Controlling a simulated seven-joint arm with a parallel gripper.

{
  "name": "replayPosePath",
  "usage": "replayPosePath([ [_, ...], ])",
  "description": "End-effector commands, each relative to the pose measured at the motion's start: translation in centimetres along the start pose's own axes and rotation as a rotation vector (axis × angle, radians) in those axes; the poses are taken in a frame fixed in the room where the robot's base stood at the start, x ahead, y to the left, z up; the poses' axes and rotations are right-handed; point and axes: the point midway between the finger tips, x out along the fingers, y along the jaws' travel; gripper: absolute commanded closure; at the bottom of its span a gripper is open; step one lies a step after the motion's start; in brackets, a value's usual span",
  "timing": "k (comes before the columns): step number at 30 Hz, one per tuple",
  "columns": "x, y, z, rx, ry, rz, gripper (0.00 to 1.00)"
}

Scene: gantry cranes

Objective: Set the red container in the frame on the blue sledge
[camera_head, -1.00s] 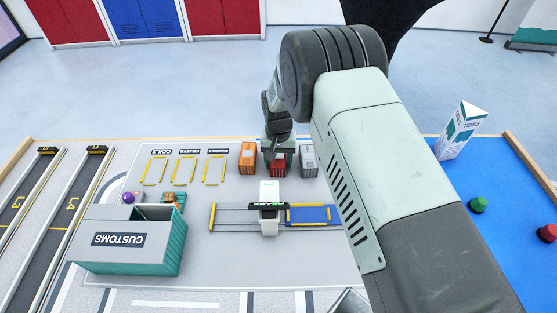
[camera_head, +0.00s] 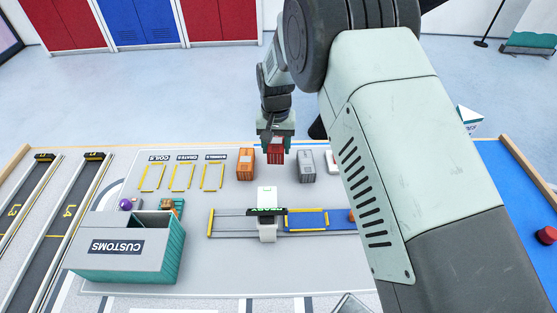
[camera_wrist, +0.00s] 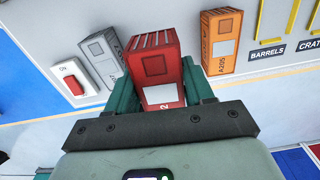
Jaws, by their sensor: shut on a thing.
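My gripper (camera_head: 276,142) is shut on the red container (camera_head: 276,155) and holds it up between the orange and grey containers. In the wrist view the red container (camera_wrist: 157,72) sits between the two green fingers (camera_wrist: 160,97). The blue sledge (camera_head: 308,220) lies on a rail track at the middle of the board, nearer the camera than the container. A yellow frame shows on the sledge's left part. My arm covers what lies to the right of the sledge.
An orange container (camera_head: 246,164) and a grey container (camera_head: 306,166) stand either side. A white gantry crane (camera_head: 267,205) straddles the track left of the sledge. A teal customs box (camera_head: 125,247) is at front left. A red switch (camera_wrist: 75,84) shows in the wrist view.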

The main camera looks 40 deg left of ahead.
Motion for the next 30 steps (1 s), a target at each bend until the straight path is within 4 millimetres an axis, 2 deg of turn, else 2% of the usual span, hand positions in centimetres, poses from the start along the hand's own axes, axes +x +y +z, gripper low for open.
replayPosePath([
  [5, -2.6, 0.6, 1.1, 0.122, 0.001, 0.003, 0.81],
  [8, -4.2, 1.5, 2.8, 0.304, 0.003, 0.006, 0.81],
  [18, -9.4, 5.8, 11.8, 1.114, 0.007, 0.004, 0.81],
  [21, -10.2, 6.8, 14.0, 1.291, 0.005, 0.002, 0.81],
  [26, -10.8, 7.7, 16.1, 1.462, 0.002, 0.0, 0.81],
  [30, -9.5, 7.9, 16.7, 1.51, -0.002, 0.003, 0.81],
])
